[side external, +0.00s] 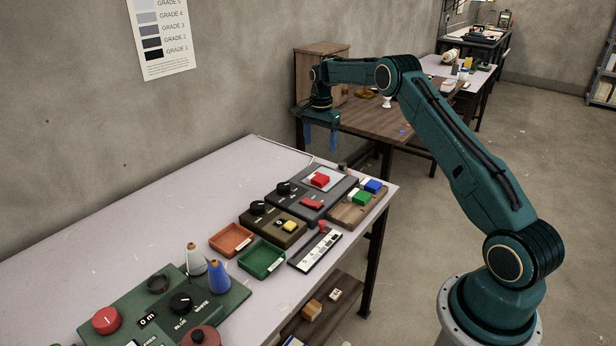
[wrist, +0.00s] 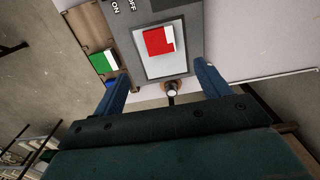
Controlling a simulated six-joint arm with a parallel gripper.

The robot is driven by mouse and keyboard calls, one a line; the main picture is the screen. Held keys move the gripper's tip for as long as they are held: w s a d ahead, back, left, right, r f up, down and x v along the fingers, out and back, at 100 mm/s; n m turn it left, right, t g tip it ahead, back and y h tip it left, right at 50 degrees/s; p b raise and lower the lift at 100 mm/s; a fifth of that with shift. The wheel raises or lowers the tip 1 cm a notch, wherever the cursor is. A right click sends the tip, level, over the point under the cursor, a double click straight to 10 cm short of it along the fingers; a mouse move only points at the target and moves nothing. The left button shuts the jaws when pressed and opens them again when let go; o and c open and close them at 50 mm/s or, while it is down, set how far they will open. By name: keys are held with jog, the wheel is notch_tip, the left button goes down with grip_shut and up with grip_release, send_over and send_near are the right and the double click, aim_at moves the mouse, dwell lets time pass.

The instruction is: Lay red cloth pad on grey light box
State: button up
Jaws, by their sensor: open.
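The red cloth pad (side external: 320,180) lies on the pale panel of the grey light box (side external: 300,192) near the table's far end. My gripper (side external: 320,140) is raised above and beyond the table's far end, apart from the pad. In the wrist view its two blue fingers (wrist: 160,88) are spread wide with nothing between them.
A wooden tray (side external: 345,212) with green (side external: 362,198) and blue (side external: 373,186) pads stands beside the light box. Orange (side external: 232,240) and green (side external: 262,259) trays and a green control board (side external: 225,295) lie nearer. The table's wall side is clear.

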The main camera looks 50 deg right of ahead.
jog(key=shift+r, duration=0.2)
dwell(0.5)
jog(key=s+a+r+n+t, duration=0.1)
jog(key=s+a+r+n, duration=0.3)
jog(key=s+a+r, duration=0.45)
jog(key=s+a+r+n+t, duration=0.2)
jog(key=s+a+r+n, duration=0.3)
jog(key=a+r, duration=0.65)
jog(key=s+a+f+n+t, duration=0.1)
jog(key=s+a+n, duration=0.3)
jog(key=s, duration=0.8)
jog(key=s+a+n+t, duration=0.1)
jog(key=s+a+n, duration=0.4)
jog(key=s, duration=0.7)
jog(key=shift+s+a+f+t, duration=0.15)
jog(key=shift+s+f+t, duration=0.15)
jog(key=shift+s+f, duration=0.1)
